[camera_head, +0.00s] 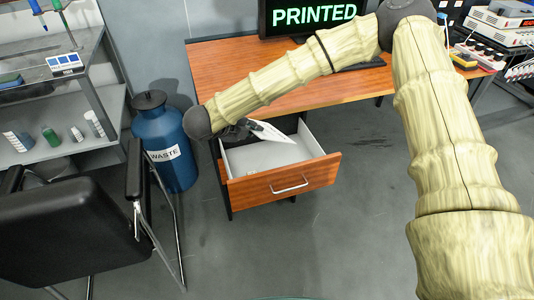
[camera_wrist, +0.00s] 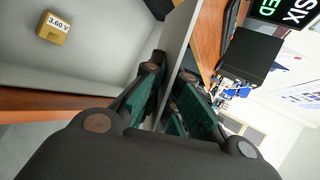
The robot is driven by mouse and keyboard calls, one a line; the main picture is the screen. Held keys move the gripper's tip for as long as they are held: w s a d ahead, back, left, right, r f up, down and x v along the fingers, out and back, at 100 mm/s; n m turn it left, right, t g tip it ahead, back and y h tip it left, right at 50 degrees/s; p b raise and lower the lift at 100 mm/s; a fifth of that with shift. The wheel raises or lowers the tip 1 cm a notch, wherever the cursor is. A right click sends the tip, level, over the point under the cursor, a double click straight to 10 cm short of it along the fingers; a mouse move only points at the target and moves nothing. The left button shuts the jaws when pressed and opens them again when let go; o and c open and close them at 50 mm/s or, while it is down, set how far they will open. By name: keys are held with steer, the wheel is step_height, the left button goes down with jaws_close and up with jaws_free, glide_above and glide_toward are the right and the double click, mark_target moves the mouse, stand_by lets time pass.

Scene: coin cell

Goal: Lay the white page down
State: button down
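The white page (camera_head: 273,133) is in my gripper (camera_head: 248,127), tilted above the open drawer (camera_head: 283,187) of the wooden desk. In the wrist view the page (camera_wrist: 180,40) shows nearly edge-on as a thin grey-white sheet between the two dark green-padded fingers of my gripper (camera_wrist: 172,92). The fingers are closed on it. The page's face and any print on it cannot be read. In the wrist view a small yellow block marked "3.60 V" (camera_wrist: 54,28) lies on the pale drawer floor.
The desk top (camera_head: 225,65) carries a screen reading "PRINTED" (camera_head: 315,16). The floor before the drawer is clear.

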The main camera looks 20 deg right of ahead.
step_height(320, 180, down, 13)
steer(key=shift+f+b, duration=0.1)
steer(key=shift+b, duration=0.2)
steer(key=w+d+f, duration=0.1)
steer(key=w+d, duration=0.3)
steer(key=d, duration=0.2)
steer(key=shift+w+d+f, duration=0.2)
steer(key=shift+d+f, duration=0.1)
steer(key=c, duration=2.2)
jaws_free()
steer(key=o, duration=0.6)
steer(key=shift+c, duration=0.2)
steer(key=v, duration=1.2)
